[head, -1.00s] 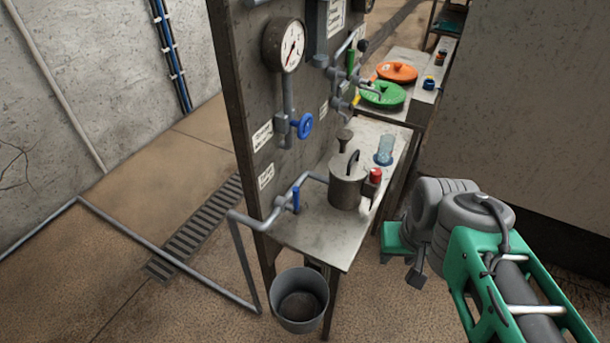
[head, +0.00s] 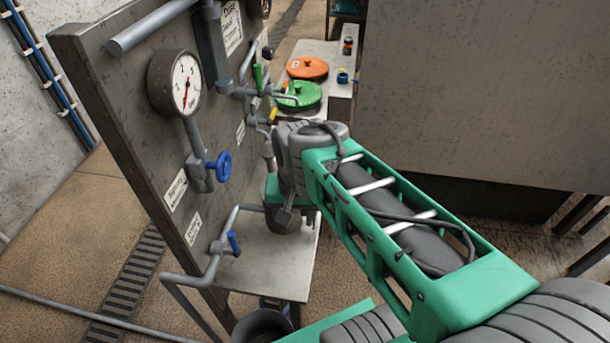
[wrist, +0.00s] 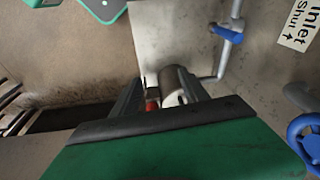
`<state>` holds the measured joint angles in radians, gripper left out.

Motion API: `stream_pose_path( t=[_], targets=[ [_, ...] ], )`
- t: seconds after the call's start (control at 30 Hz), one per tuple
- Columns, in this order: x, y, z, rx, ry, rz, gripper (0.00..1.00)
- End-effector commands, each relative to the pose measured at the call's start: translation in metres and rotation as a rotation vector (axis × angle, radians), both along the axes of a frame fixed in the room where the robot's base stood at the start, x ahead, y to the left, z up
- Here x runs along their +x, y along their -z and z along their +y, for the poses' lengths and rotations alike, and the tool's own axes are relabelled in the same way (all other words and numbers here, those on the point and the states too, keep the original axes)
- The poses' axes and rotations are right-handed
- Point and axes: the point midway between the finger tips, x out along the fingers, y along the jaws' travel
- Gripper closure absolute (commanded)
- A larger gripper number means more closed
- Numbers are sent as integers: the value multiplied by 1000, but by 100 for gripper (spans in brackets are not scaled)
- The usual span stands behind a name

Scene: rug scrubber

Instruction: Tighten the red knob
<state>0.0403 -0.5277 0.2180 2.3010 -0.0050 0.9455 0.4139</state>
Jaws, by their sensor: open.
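The red knob (wrist: 152,105) shows in the wrist view, beside the grey metal canister (wrist: 178,85) on the bench. My gripper (wrist: 160,90) is open, and its dark fingers stand on either side of the knob and part of the canister in that view. I cannot tell how far the fingertips are from the knob.
The bench top (head: 262,268) is bare at its near end. A blue-handled valve (head: 232,243) and pipe stand left of the canister. The upright panel carries a gauge (head: 186,84) and a blue wheel valve (head: 219,166). Green (head: 299,94) and orange (head: 307,68) lids lie farther back.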

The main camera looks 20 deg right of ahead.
Motion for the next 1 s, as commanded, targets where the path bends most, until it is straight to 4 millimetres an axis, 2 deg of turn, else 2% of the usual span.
stream_pose_path(
  t=[0.03, 0.17, 0.3, 0.43, 0.5, 0.6, 0.77, 1.0],
  targets=[
    [14, -14, -8, 31, 181, 24, 48],
    [51, -26, -33, 118, 776, 77, 48],
    [83, -24, -62, 175, 1393, 116, 48],
    [101, -16, -83, 198, 1808, 127, 48],
    [106, -13, -89, 204, 1941, 126, 48],
    [109, -7, -93, 207, 2029, 126, 48],
    [108, 15, -93, 206, 2038, 127, 48],
    [109, 59, -93, 207, 2036, 125, 48]
  ],
)
